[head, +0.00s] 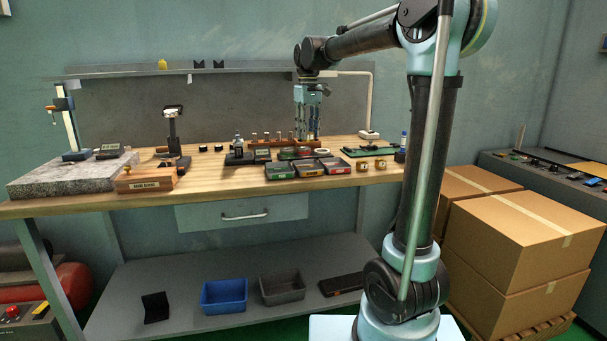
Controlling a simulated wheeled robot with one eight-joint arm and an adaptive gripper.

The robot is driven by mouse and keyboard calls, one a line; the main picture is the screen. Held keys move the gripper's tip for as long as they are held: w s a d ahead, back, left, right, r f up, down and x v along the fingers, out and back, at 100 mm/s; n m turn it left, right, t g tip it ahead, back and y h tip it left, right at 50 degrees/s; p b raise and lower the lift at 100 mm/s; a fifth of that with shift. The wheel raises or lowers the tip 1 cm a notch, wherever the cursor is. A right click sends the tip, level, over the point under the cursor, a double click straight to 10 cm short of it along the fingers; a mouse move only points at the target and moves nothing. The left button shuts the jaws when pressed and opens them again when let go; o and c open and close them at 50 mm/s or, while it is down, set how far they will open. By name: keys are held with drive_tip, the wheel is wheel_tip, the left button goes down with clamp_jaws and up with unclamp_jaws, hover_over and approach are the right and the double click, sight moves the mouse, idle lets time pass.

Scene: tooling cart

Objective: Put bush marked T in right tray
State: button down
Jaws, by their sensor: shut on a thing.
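My gripper (310,120) points down over the back middle of the bench, near the wooden peg rack. It is shut on a small brass-coloured bush (312,138), mostly hidden by the fingers and too small for any mark to be read. Three dark trays stand at the bench's front edge: a left one with a green label (280,171), a middle one (308,167), and the right tray with a red label (336,166). Two brass bushes (362,166) (381,164) stand right of the right tray; their marks cannot be read.
The wooden rack with several pegs (262,143) is just left of my gripper. A green board (369,151) lies to the right. A granite plate (72,175) and a wooden gauge block box (146,180) fill the bench's left end.

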drive_tip(key=m, duration=0.4)
approach(308, 168)
drive_tip(key=shift+s+a+f, duration=0.1)
drive_tip(key=shift+s+f, duration=0.3)
drive_tip(key=shift+f, duration=0.55)
drive_tip(key=shift+s+d+f, duration=0.1)
drive_tip(key=shift+s+f, duration=0.25)
drive_tip(key=shift+f, duration=0.55)
drive_tip(key=shift+s+a+f, duration=0.1)
drive_tip(key=shift+s+f, duration=0.3)
drive_tip(key=shift+f, duration=0.55)
drive_tip(key=c, duration=1.4)
unclamp_jaws()
drive_tip(key=shift+f, duration=0.1)
